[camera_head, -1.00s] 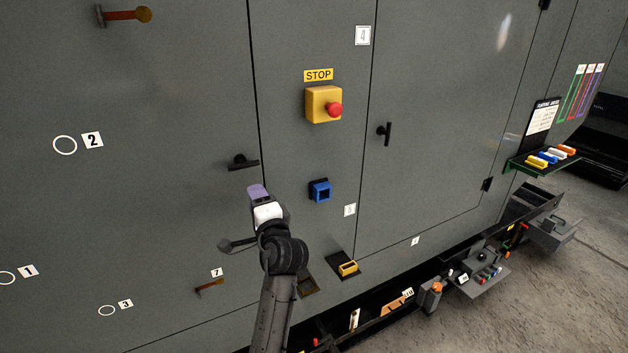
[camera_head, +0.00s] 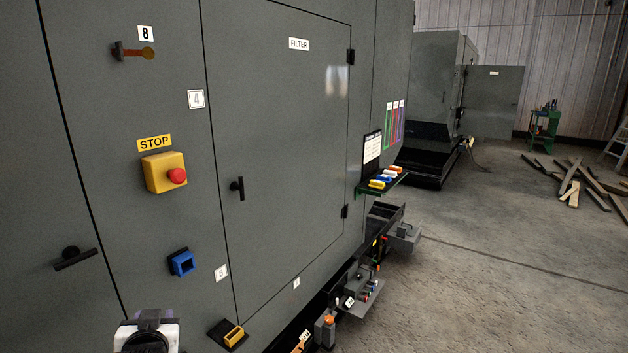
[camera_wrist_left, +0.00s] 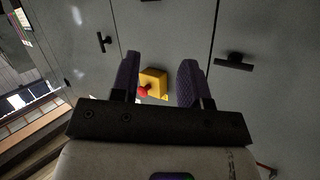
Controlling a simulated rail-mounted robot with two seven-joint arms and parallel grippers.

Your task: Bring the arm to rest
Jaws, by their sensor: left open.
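My left arm's wrist end (camera_head: 148,332) shows at the bottom left of the head view, in front of the grey cabinet (camera_head: 285,150); its fingers cannot be made out there. In the left wrist view my left gripper (camera_wrist_left: 160,62) has its two purple fingers spread apart with nothing held between them. Beyond the fingers, the yellow stop box (camera_wrist_left: 153,82) with its red button appears in the gap, apart from them. My right gripper is not in view.
On the cabinet are the stop box (camera_head: 163,173), a blue square frame (camera_head: 183,263), black handles (camera_head: 237,188) and a yellow holder (camera_head: 233,335). A shelf (camera_head: 380,183) with coloured pieces juts out at right. Open concrete floor (camera_head: 490,260) lies beyond, with planks (camera_head: 575,180).

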